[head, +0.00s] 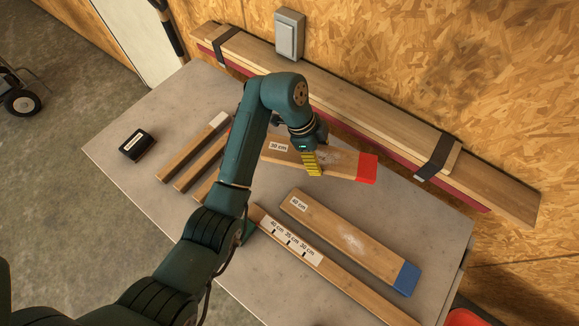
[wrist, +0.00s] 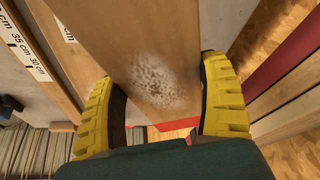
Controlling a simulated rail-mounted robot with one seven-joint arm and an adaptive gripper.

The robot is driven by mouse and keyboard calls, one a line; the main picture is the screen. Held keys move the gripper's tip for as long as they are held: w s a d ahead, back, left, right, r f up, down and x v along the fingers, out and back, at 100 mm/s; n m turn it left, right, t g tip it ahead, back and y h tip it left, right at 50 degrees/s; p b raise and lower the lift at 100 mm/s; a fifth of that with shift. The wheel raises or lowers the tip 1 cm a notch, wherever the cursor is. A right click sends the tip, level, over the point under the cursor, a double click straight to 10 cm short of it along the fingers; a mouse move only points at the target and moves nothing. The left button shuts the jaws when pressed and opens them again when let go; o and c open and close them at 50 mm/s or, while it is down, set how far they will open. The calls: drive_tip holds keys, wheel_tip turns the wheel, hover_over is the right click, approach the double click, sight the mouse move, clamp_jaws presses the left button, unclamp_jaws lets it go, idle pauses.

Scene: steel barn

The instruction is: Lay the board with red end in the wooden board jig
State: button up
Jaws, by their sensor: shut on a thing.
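The board with red end (head: 341,163) carries a "30 cm" label and lies across the back middle of the table area in the head view. My gripper (head: 312,164) has its yellow fingers shut on this board near its middle. In the wrist view, the board (wrist: 150,45) fills the space between both fingers (wrist: 163,105), with a pale worn patch and a strip of red at its end. I cannot tell how far it is above the table. The wooden board jig (head: 325,265), marked 40, 35 and 30 cm, is in front; my arm hides its left end.
A blue-ended board (head: 345,235) labelled "40 cm" lies between the red-ended board and the jig. Narrow boards (head: 193,152) lie left of my arm. A black box (head: 137,145) sits at the left. Strapped planks (head: 370,115) line the wall behind. The front-left tabletop is bare.

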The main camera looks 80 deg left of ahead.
wheel_tip(320, 180, down, 10)
drive_tip(key=shift+f+b, duration=0.1)
drive_tip(key=shift+b, duration=0.8)
drive_tip(key=o, duration=1.2)
drive_tip(key=shift+c, duration=0.2)
drive_tip(key=p+v, duration=0.2)
drive_tip(key=v, duration=1)
